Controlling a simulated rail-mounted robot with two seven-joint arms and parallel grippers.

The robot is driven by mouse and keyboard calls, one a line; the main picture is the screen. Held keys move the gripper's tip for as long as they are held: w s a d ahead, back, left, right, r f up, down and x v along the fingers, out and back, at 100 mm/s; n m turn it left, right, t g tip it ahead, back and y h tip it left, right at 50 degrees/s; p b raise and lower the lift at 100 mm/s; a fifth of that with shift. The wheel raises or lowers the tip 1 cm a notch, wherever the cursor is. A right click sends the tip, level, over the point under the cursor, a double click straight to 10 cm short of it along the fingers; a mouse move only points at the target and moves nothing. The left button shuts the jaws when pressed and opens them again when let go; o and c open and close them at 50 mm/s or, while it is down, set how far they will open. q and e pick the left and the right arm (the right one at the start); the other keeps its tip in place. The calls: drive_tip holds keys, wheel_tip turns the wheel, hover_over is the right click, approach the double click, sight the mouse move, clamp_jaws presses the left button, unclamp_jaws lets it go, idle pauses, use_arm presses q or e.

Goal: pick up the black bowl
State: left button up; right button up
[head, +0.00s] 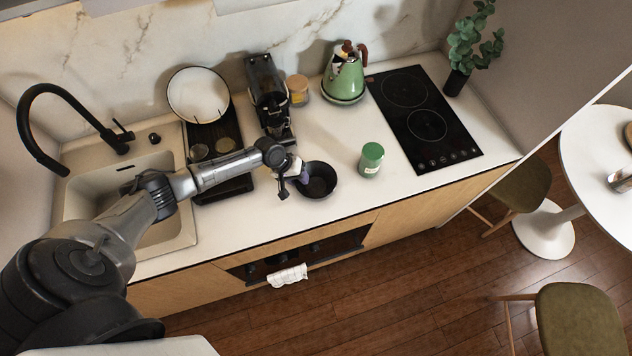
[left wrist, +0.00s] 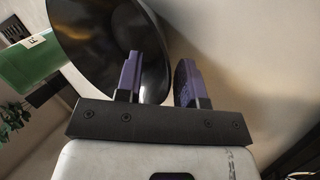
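The black bowl (head: 319,184) stands upright on the white counter, right of the coffee machine and left of the green-lidded jar. My left gripper (head: 291,177) is at the bowl's left edge in the head view. In the left wrist view the bowl (left wrist: 97,45) fills the upper left. There my left gripper (left wrist: 160,80) is open, its two purple fingers apart. One finger overlaps the bowl's dark inside and the other is just outside the rim. The rim lies between them, and I cannot tell whether either finger touches it. My right gripper is not in view.
A green jar (head: 371,159) stands right of the bowl. A coffee machine (head: 268,95) is behind the gripper, with a green kettle (head: 345,75) and black cooktop (head: 425,115) further right. The sink (head: 125,195) and drying rack (head: 226,188) lie left. The counter's front edge is close.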

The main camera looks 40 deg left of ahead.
use_arm(q)
drive_tip(key=shift+w+d+f, duration=0.2)
drive_tip(key=shift+d+f, duration=0.05)
drive_tip(key=shift+f, duration=0.4)
clamp_jaws()
